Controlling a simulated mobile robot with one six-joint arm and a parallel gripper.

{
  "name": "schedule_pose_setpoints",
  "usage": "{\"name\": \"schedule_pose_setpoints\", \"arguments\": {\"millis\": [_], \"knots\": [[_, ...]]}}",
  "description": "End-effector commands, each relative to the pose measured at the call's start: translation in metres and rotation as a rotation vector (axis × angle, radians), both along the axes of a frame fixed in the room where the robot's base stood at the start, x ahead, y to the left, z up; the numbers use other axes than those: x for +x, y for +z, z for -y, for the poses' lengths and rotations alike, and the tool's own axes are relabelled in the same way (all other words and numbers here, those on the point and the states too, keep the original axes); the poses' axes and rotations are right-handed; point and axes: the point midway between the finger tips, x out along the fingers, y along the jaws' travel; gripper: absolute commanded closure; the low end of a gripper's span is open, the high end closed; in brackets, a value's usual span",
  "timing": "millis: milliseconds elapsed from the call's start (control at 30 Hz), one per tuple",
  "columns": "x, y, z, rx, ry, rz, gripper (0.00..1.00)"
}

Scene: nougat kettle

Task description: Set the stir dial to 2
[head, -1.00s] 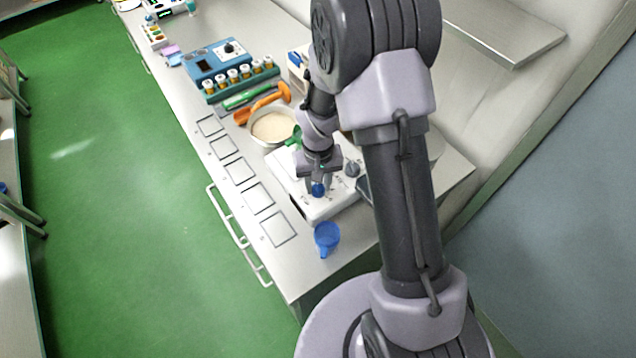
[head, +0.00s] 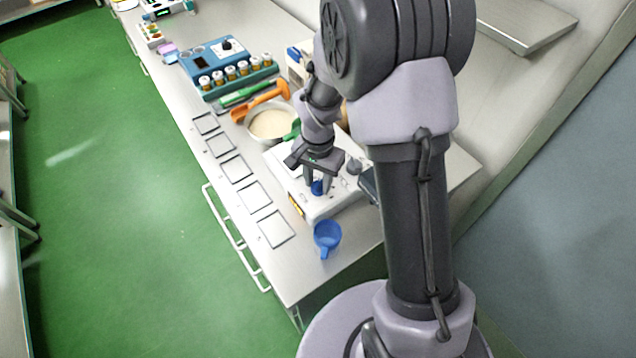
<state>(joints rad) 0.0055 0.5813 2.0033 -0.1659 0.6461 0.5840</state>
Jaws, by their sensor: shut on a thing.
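The stir dial is a blue knob (head: 317,187) on the front of the white kettle base (head: 325,208). My gripper (head: 317,186) points down over the dial, with its fingers on either side of it, shut on it. The fingers hide part of the dial. The dial's marks are too small to read, so its setting cannot be told. A grey knob (head: 353,167) sits on the same base to the right. An orange display (head: 297,205) shows on the base's front left.
A bowl of pale contents (head: 269,124) stands behind, with an orange tool (head: 262,98) and a blue rack of vials (head: 228,64) beyond. Square outlines (head: 255,198) mark the bench's left side.

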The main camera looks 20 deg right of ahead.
Motion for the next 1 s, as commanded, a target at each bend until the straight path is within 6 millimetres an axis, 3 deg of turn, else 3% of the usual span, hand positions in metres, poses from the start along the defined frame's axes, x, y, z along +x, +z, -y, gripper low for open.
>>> {"name": "schedule_pose_setpoints", "arguments": {"millis": [300,767,800,900,1000], "knots": [[0.0001,-0.0003,-0.0001,0.000,-0.096,0.000,1.00],[0.0001,0.0004,-0.0001,0.000,-0.110,0.000,1.00],[0.0001,0.0004,-0.0001,0.000,-0.109,0.000,0.65],[0.0001,0.0003,-0.0001,0.000,-0.109,0.000,0.45],[0.0001,0.0003,-0.0001,0.000,-0.109,0.000,0.45]]}}
